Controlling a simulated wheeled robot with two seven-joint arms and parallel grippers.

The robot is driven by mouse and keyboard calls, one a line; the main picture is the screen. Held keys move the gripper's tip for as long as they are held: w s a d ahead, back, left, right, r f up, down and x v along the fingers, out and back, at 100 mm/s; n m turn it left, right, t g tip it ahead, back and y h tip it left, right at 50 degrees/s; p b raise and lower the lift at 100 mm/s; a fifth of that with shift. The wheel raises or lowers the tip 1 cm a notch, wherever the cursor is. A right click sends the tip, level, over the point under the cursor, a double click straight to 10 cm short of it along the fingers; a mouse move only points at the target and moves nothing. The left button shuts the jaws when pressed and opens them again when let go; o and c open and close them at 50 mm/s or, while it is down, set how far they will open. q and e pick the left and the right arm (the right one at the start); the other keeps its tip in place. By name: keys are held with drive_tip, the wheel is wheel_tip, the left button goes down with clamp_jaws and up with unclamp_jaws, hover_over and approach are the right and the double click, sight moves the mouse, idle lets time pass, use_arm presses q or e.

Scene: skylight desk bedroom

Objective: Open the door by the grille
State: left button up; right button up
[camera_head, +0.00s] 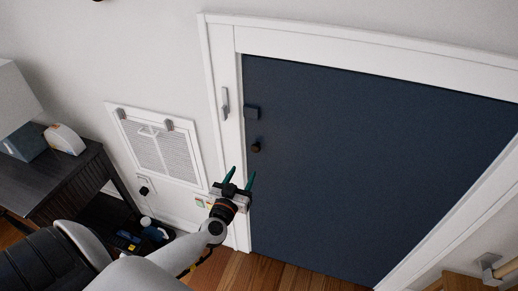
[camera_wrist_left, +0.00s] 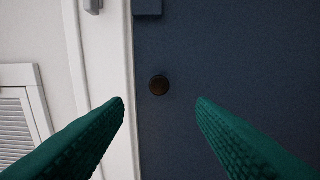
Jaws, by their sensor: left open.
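The dark blue door (camera_head: 350,165) is shut in its white frame (camera_head: 225,95). A small dark round knob (camera_head: 255,147) sits near its left edge. A square dark blue plate (camera_head: 252,113) is above the knob. The white grille (camera_head: 160,150) is on the wall left of the door. My left gripper (camera_head: 240,177) is open and empty, just below the knob in the head view. In the left wrist view the knob (camera_wrist_left: 159,85) shows between and beyond the two green fingers (camera_wrist_left: 160,103), apart from them. My right gripper is not in view.
A dark desk (camera_head: 60,180) with a lamp (camera_head: 15,105) and a small white-and-orange object (camera_head: 64,139) stands at left. A black chair (camera_head: 45,262) is in front of it. Bare wood floor (camera_head: 265,272) lies before the door. A wooden rail (camera_head: 505,268) is at lower right.

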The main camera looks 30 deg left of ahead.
sight(255, 149)
use_arm(q)
drive_tip(key=b+x, duration=0.1)
drive_tip(key=x, duration=1)
drive_tip(key=shift+w, duration=0.25)
clamp_jaws()
